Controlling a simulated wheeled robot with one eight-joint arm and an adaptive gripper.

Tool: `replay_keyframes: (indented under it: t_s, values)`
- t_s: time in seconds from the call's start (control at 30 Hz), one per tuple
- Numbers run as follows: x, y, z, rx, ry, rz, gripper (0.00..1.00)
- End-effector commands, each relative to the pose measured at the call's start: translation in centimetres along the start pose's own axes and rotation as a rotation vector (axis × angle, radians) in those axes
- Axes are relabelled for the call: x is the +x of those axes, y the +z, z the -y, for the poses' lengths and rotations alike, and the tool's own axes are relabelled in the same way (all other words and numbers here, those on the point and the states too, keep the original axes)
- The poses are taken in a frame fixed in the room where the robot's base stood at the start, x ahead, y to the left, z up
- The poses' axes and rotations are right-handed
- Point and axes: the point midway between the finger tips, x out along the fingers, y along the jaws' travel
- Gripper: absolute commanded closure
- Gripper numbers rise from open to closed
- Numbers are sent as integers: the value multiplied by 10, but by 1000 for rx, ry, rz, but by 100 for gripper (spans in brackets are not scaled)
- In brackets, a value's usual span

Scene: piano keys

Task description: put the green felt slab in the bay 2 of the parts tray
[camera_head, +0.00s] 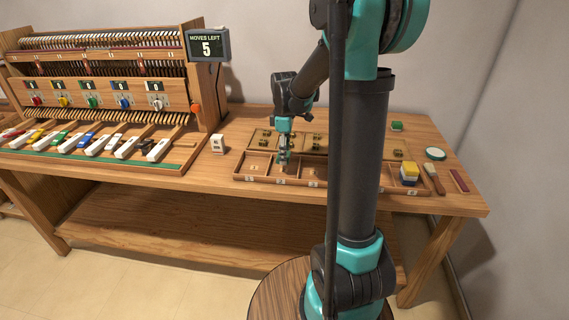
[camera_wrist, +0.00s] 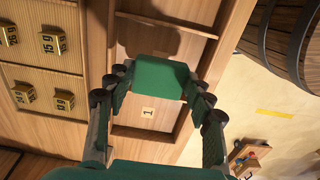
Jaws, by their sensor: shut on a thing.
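The green felt slab (camera_wrist: 162,78) is between the fingers of my gripper (camera_wrist: 160,85) in the wrist view. My gripper (camera_head: 284,160) is shut on it and holds it over the left part of the parts tray (camera_head: 264,181). In the wrist view, the slab overlaps the divider beside the bay marked 1 (camera_wrist: 148,113). Bay 2 (camera_wrist: 165,42) appears just above the slab in that view, with a shadow across it. In the head view the slab is hard to tell from the fingers.
A small white block (camera_head: 218,144) stands left of the tray. A yellow-and-blue stack (camera_head: 409,173), a brush (camera_head: 434,178) and a green block (camera_head: 397,126) are at the right. The piano action (camera_head: 100,90) fills the left.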

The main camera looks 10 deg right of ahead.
Motion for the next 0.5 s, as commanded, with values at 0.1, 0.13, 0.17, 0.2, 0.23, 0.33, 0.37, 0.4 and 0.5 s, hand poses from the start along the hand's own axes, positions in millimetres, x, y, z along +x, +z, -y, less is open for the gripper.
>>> replay_keyframes:
  t_s: [0.1, 0.13, 0.17, 0.2, 0.23, 0.33, 0.37, 0.4, 0.5]
  values:
    - [8, 0, 0, 0, 0, 0, 63]
    - [10, 0, 0, 0, 0, 0, 63]
    - [13, 0, 0, 0, 0, 0, 63]
    - [18, 0, 0, 0, 0, 0, 63]
    - [22, 0, 0, 0, 0, 0, 63]
    - [36, 0, -1, 0, 0, 0, 63]
    - [39, 0, 0, 0, 0, 0, 63]
    - [43, 0, 0, 0, 0, 0, 63]
    - [46, 0, 0, 0, 0, 0, 63]
